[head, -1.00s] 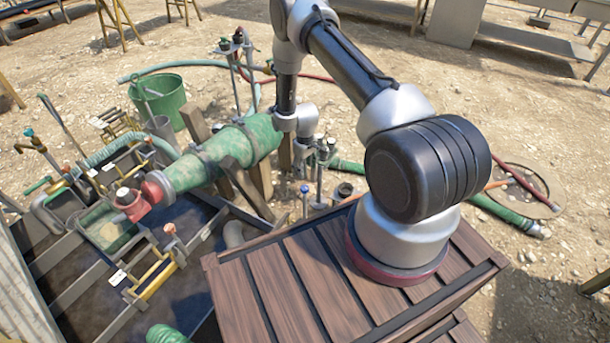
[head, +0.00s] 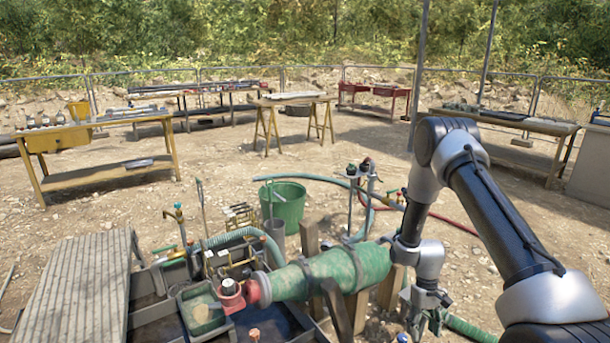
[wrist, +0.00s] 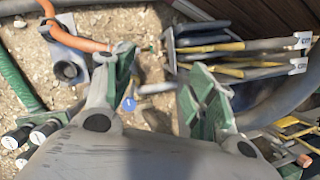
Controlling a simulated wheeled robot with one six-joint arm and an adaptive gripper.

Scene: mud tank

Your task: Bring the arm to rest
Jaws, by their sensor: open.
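My gripper (head: 427,318) hangs low at the right end of the green pump body (head: 345,268) in the head view, pointing down. In the wrist view my gripper (wrist: 160,72) has its two green-tipped fingers spread apart, with nothing between them but ground and a small blue-headed item (wrist: 128,103) farther below. My arm is bent, coming down from an elbow at the right of the head view.
The mud tank (head: 150,328) with a green sieve tray (head: 203,312) is at lower left. A green bucket (head: 284,203) and upright tools stand behind the pump. In the wrist view, yellow-handled clamps (wrist: 235,45) and an orange hose (wrist: 78,38) lie near.

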